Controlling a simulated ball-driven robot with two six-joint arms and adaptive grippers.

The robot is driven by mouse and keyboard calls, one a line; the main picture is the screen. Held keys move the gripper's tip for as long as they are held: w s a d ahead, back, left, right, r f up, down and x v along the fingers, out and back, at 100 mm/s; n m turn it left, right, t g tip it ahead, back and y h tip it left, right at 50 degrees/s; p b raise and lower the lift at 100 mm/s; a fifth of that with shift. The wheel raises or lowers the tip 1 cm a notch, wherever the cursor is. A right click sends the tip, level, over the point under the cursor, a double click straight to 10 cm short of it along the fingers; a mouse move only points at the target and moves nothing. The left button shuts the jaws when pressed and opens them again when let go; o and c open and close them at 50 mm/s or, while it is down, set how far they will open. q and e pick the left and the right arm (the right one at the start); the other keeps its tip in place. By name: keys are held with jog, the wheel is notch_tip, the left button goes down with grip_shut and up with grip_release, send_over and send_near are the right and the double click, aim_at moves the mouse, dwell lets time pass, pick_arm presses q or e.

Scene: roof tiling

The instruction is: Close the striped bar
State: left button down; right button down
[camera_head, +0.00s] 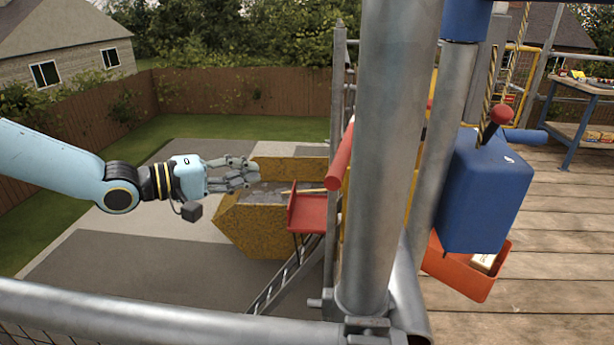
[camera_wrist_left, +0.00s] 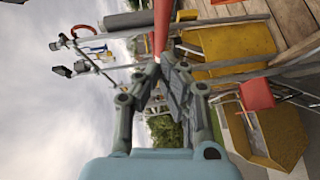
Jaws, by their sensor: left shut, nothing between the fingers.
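My left gripper (camera_head: 256,173) is at the left of the head view, out beyond the metal rail and well apart from the striped bar. Its fingers are shut with nothing held. In the left wrist view the fingers (camera_wrist_left: 164,66) show against a red bar (camera_wrist_left: 161,24) that lies beyond them. I cannot make out the striped bar in that view. My right gripper is not in view.
A thick grey post (camera_head: 388,150) stands between my left gripper and the striped bar. A blue box (camera_head: 485,195) hangs above an orange crate (camera_head: 455,268). A yellow skip (camera_head: 255,228) and red chute (camera_head: 310,213) lie below. A metal rail (camera_head: 150,318) crosses the front.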

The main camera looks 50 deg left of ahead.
pick_arm(q)
jog(key=w+d+f+b, duration=0.1)
jog(key=w+d+b, duration=0.5)
jog(key=w+b, duration=0.2)
jog(key=w, duration=0.2)
jog(key=shift+w+f, duration=0.35)
jog(key=shift+f, duration=0.05)
